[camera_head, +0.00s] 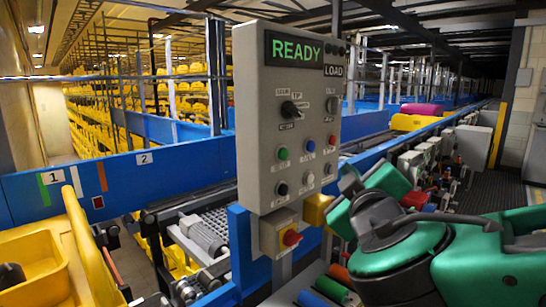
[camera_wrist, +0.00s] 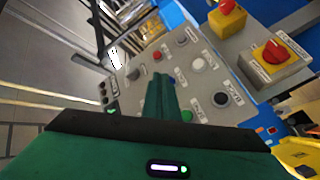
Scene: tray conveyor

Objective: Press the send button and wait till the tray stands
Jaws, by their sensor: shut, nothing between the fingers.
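The grey control panel (camera_head: 262,170) stands upright in the middle, its green display (camera_head: 293,50) reading READY above the word LOAD. It carries a green button (camera_head: 283,153), a blue button (camera_head: 311,146), a red button (camera_head: 332,140), a white button (camera_head: 309,179) and a black one (camera_head: 283,189). The small labels are too blurred to tell which is send. My gripper (camera_wrist: 160,80) is shut and empty in front of the panel in the wrist view, its fingers partly covering the blue button (camera_wrist: 173,80). Contact cannot be told. A yellow tray (camera_head: 35,275) shows at lower left.
A red stop knob on a yellow box (camera_head: 291,237) sits below the panel. The conveyor's rollers (camera_head: 205,236) and blue side wall (camera_head: 180,178) lie behind it. Yellow and pink items (camera_head: 421,110) are farther back. My green arm occupies the lower right.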

